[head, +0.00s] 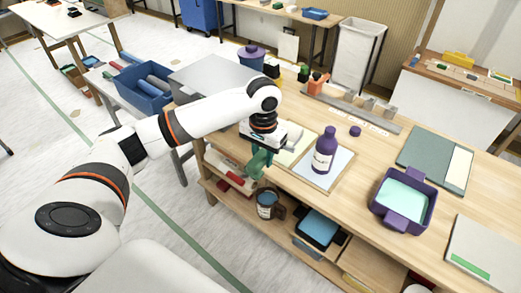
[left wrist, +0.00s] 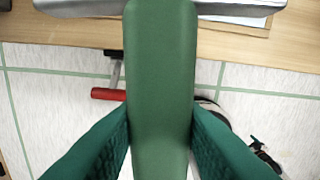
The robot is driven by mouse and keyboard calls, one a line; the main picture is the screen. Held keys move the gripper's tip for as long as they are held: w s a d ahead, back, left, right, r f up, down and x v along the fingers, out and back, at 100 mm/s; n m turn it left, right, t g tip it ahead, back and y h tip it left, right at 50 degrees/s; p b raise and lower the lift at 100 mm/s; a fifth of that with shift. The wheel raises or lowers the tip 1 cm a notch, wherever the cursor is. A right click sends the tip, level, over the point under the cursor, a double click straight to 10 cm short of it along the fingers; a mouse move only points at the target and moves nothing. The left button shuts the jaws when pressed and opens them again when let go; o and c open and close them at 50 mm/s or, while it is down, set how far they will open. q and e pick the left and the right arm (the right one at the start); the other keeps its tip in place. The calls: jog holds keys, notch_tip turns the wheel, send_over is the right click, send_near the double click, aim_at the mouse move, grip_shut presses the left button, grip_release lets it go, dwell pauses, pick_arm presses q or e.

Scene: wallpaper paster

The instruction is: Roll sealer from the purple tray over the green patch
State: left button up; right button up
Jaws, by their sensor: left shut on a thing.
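My left gripper (head: 261,155) is at the table's near edge, shut on the green handle of a tool. In the left wrist view the green handle (left wrist: 160,70) stands between the two teal fingers (left wrist: 162,145), with a grey metal crosspiece (left wrist: 80,8) at its top. The tool's roller end is not clear in the head view. The purple tray (head: 424,215) sits on the table to the right, holding pale mint liquid (head: 401,200). A green patch (head: 470,266) lies on a pale board (head: 490,250) at the lower right. My right gripper is not in view.
A purple bottle (head: 324,155) stands on a framed sheet between my gripper and the tray. A purple cap (head: 355,131) and a grey-green board (head: 437,160) lie farther back. The shelf below holds a mug (head: 267,203) and a blue-topped box (head: 318,229).

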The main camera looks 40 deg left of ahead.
pick_arm(q)
jog(key=s+d+r, duration=0.4)
jog(key=s+d, duration=0.7)
jog(key=shift+s+d, duration=0.15)
jog(key=shift+s, duration=0.25)
jog(key=shift+f, duration=0.1)
